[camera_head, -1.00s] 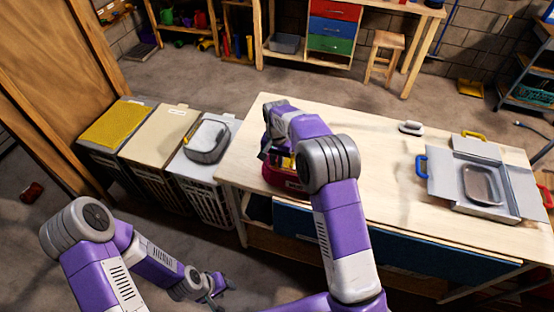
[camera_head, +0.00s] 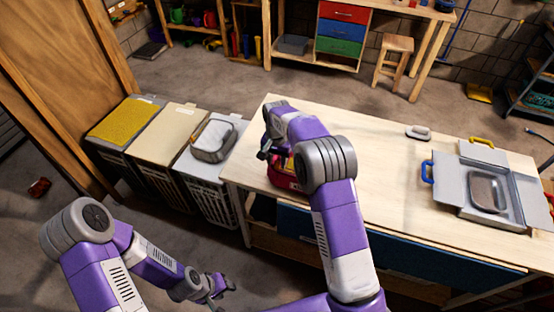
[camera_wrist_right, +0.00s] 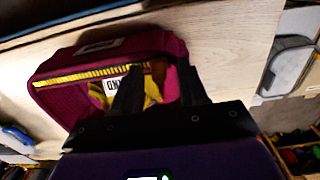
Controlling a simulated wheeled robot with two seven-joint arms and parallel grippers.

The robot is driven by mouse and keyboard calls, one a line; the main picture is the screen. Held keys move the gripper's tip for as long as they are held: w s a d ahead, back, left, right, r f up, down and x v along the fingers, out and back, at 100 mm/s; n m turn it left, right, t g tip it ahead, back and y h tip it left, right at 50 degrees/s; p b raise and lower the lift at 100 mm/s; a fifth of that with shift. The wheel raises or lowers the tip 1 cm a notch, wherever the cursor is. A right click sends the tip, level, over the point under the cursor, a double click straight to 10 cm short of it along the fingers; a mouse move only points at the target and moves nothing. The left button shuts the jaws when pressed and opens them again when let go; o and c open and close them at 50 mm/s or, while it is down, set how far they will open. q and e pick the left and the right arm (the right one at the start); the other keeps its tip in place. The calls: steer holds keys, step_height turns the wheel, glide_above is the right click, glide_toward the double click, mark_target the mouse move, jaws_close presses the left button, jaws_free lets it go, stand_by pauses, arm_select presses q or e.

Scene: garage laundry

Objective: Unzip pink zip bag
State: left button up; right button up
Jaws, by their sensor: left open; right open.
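The pink zip bag (camera_head: 284,180) lies on the near left part of the wooden table, partly hidden behind my right arm. In the right wrist view the bag (camera_wrist_right: 60,103) is magenta, with a yellow zip track along its edge and a white label. Its mouth is at least partly open, with yellow contents and a lettered tag showing. My right gripper (camera_wrist_right: 157,82) is open, with its dark fingers over the bag's mouth; I cannot tell whether they touch it. My left gripper (camera_head: 222,290) is open and empty, low over the floor, away from the bag.
The wooden table (camera_head: 390,185) has bare room right of the bag. A white-handled brush (camera_head: 418,132) and an open grey case (camera_head: 470,190) lie farther right.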

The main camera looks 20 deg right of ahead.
mark_target(277, 161)
steer(key=shift+r, duration=0.15)
step_height(277, 161, up, 7)
steer(key=shift+r+p, duration=0.15)
steer(key=shift+p, duration=0.15)
steer(key=shift+s, duration=0.1)
stand_by(0.4)
